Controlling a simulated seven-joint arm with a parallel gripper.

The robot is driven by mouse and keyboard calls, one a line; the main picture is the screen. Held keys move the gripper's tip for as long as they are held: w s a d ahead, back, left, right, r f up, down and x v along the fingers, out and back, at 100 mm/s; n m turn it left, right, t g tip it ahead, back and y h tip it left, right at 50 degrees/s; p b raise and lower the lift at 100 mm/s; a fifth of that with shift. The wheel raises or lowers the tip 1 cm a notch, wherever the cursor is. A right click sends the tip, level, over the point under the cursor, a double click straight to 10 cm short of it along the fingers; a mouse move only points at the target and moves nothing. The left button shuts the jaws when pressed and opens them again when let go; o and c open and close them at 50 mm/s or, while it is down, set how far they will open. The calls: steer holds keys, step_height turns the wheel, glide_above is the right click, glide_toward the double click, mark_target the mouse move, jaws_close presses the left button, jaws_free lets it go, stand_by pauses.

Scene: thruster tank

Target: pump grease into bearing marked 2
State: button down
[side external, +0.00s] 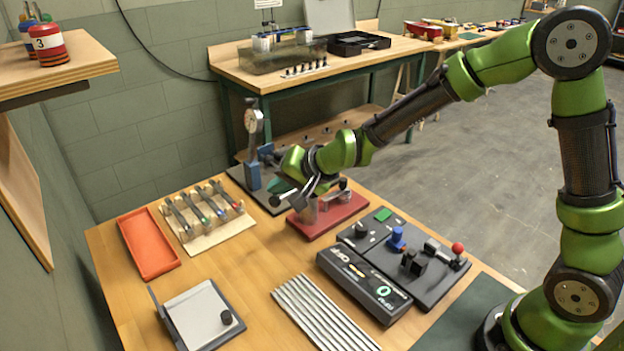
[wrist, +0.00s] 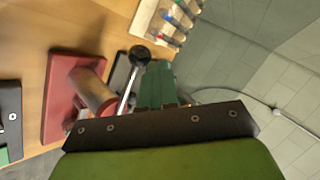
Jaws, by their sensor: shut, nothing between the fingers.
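A red base (side external: 336,221) carries a metal cylinder (side external: 308,212) and stands near the back of the wooden bench. It also shows in the wrist view (wrist: 58,105), with the cylinder (wrist: 92,92) tilted in the picture. A metal lever with a black ball knob (wrist: 139,55) reaches up beside my fingers; the knob also shows in the side view (side external: 275,200). My gripper (wrist: 158,72) is shut and empty, its teal fingers just beside the lever. I cannot tell whether they touch it. I can read no bearing marked 2 in either view.
A red-orange tray (side external: 149,245) and a wooden rack (side external: 206,218) of coloured-tip tools lie left. Black panels (side external: 437,275), a dark box (side external: 363,284) and metal strips (side external: 322,314) lie in front. A gauge stand (side external: 252,172) is behind. A shelf holds a red piece marked 3 (side external: 47,44).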

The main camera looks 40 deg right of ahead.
steer(key=shift+s+a+f, duration=0.1)
steer(key=shift+a+f, duration=0.05)
steer(key=shift+f, duration=0.35)
stand_by(0.4)
steer(key=shift+r, duration=0.15)
stand_by(0.4)
steer(key=shift+d+r, duration=0.25)
steer(key=shift+r, duration=0.6)
steer(key=shift+d+r, duration=0.25)
steer(key=shift+r, duration=0.65)
steer(key=shift+d+r, duration=0.25)
steer(key=shift+r, duration=0.6)
steer(key=shift+d+r, duration=0.2)
steer(key=shift+r, duration=0.6)
steer(key=shift+d+r, duration=0.25)
steer(key=shift+r, duration=0.6)
steer(key=shift+d+r, duration=0.2)
steer(key=shift+r, duration=0.6)
